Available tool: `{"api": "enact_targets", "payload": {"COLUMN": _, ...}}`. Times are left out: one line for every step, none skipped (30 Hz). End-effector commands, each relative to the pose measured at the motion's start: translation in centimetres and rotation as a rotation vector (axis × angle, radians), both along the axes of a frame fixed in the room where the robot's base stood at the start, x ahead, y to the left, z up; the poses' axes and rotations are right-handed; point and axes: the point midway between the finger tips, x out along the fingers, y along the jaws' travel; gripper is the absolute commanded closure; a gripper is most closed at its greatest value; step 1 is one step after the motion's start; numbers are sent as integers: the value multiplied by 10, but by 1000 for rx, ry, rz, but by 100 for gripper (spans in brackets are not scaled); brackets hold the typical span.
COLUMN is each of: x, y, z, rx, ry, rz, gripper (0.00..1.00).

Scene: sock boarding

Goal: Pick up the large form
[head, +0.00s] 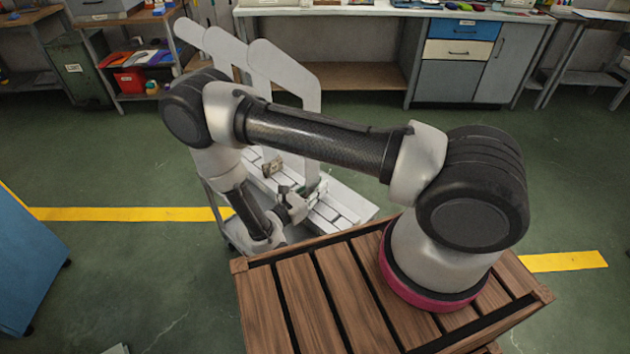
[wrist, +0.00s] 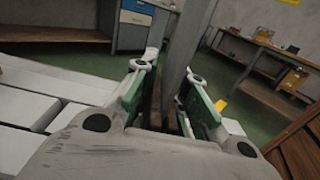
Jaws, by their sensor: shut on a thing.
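Three flat, pale grey foot-shaped forms stand upright in a row behind my arm in the head view. The nearest and largest-looking one, the large form (head: 298,95), has its bent toe end at the upper left. My gripper (head: 306,190) is low at its foot, just above the white slatted cart. In the wrist view my gripper (wrist: 170,76) has its green-padded fingers on both sides of a narrow grey upright, the large form (wrist: 187,50) seen edge-on. The gripper is shut on it. The other forms (head: 225,48) are partly hidden behind it.
The white slatted cart (head: 350,205) lies beyond the wooden slatted platform (head: 300,290) under my arm. A small brown block (head: 272,167) is on the cart. Workbenches (head: 460,60) line the back. Green floor is open to the right, with a blue cabinet (head: 25,260) at left.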

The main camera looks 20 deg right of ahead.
Motion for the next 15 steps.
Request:
{"api": "enact_targets", "payload": {"x": 0, "y": 0, "z": 4, "rx": -1, "ry": 0, "rz": 0, "gripper": 100}}
{"api": "enact_targets", "payload": {"x": 0, "y": 0, "z": 7, "rx": 0, "ry": -1, "rz": 0, "gripper": 100}}
{"api": "enact_targets", "payload": {"x": 0, "y": 0, "z": 12, "rx": 0, "ry": -1, "rz": 0, "gripper": 100}}
{"api": "enact_targets", "payload": {"x": 1, "y": 0, "z": 16, "rx": 1, "ry": -2, "rz": 0, "gripper": 100}}
{"api": "enact_targets", "payload": {"x": 0, "y": 0, "z": 20, "rx": 0, "ry": -1, "rz": 0, "gripper": 100}}
{"api": "enact_targets", "payload": {"x": 0, "y": 0, "z": 26, "rx": 1, "ry": -2, "rz": 0, "gripper": 100}}
{"api": "enact_targets", "payload": {"x": 0, "y": 1, "z": 31, "rx": 1, "ry": -2, "rz": 0, "gripper": 100}}
{"api": "enact_targets", "payload": {"x": 0, "y": 0, "z": 35, "rx": 0, "ry": -1, "rz": 0, "gripper": 100}}
{"api": "enact_targets", "payload": {"x": 1, "y": 1, "z": 41, "rx": 1, "ry": -2, "rz": 0, "gripper": 100}}
{"api": "enact_targets", "payload": {"x": 0, "y": 0, "z": 46, "rx": 1, "ry": -2, "rz": 0, "gripper": 100}}
{"api": "enact_targets", "payload": {"x": 0, "y": 0, "z": 51, "rx": 0, "ry": -1, "rz": 0, "gripper": 100}}
{"api": "enact_targets", "payload": {"x": 1, "y": 1, "z": 57, "rx": 1, "ry": -2, "rz": 0, "gripper": 100}}
{"api": "enact_targets", "payload": {"x": 0, "y": 0, "z": 61, "rx": 0, "ry": -1, "rz": 0, "gripper": 100}}
{"api": "enact_targets", "payload": {"x": 0, "y": 0, "z": 66, "rx": 0, "ry": -1, "rz": 0, "gripper": 100}}
{"api": "enact_targets", "payload": {"x": 0, "y": 0, "z": 72, "rx": 1, "ry": -2, "rz": 0, "gripper": 100}}
